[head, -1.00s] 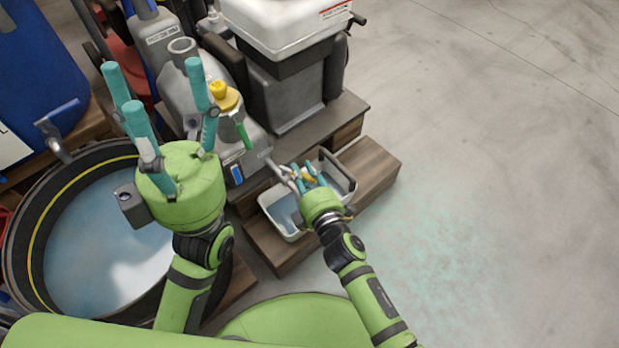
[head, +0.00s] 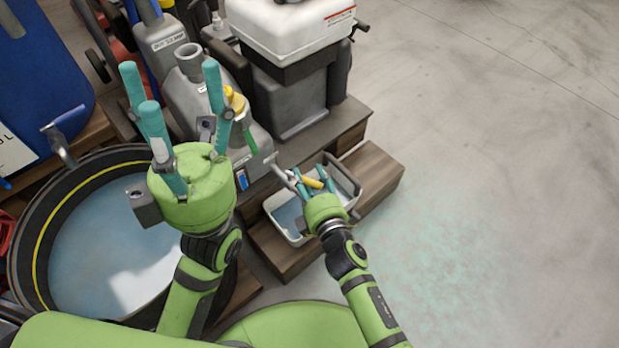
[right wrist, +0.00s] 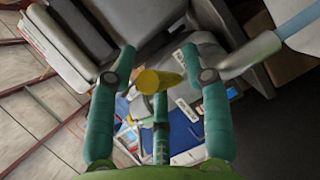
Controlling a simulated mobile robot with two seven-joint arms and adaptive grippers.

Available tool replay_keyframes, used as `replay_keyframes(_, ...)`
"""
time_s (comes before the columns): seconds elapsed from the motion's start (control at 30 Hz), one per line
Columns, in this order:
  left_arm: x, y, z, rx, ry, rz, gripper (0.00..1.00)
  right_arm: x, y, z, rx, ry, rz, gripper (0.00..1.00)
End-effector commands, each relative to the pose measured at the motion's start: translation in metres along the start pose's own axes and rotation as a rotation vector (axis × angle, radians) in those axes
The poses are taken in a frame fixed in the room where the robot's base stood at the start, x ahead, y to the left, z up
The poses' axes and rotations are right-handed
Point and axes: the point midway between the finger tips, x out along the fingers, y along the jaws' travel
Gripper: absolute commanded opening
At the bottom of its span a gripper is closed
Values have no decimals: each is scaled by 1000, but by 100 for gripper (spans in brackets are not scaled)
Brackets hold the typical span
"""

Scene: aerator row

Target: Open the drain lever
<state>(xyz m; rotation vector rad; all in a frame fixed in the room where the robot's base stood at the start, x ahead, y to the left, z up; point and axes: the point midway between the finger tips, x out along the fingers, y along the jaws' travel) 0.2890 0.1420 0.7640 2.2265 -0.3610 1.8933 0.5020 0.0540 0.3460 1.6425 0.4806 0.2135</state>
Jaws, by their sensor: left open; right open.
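The drain lever has a yellow handle (head: 312,183) beside the grey drain pipe (head: 284,176), above a pale tray. My right gripper (head: 311,175) is open with its teal fingers around the handle. In the right wrist view the yellow handle (right wrist: 160,81) lies between the spread fingers of my right gripper (right wrist: 165,65). Gaps show on both sides, so it is not clamped. My left gripper (head: 178,80) is open and empty, raised in front of the grey jug and away from the lever.
The pale tray (head: 354,187) sits on a wooden step (head: 378,176) below the pipe. A round dark-rimmed tub (head: 30,260) of water stands at left. A grey jug (head: 184,97) and a white-topped unit (head: 290,30) stand behind. The floor at right is clear.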

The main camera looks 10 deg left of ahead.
Motion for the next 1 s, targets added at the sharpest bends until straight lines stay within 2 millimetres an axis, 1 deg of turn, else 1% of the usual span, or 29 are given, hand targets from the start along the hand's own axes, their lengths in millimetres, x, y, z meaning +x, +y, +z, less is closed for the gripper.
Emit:
replay_keyframes(0.17,1,-1,0,3,7,-5,62,-2,0,0,1,1,1,49)
replay_keyframes(0.27,1,-1,0,2,5,-4,62,-12,-1,0,1,1,0,49)
replay_keyframes(0.37,0,-1,0,2,4,-3,62,-28,-1,0,1,1,-1,49)
replay_keyframes(0.6,0,0,0,1,2,-2,62,-81,-2,0,2,0,-3,49)
replay_keyframes(0.7,0,0,0,1,1,-1,62,-99,-1,0,2,0,-3,49)
replay_keyframes(0.83,0,0,0,1,1,-1,62,-113,0,0,1,0,-1,49)
replay_keyframes(1.0,0,0,0,1,1,-1,62,-120,0,0,0,0,1,49)
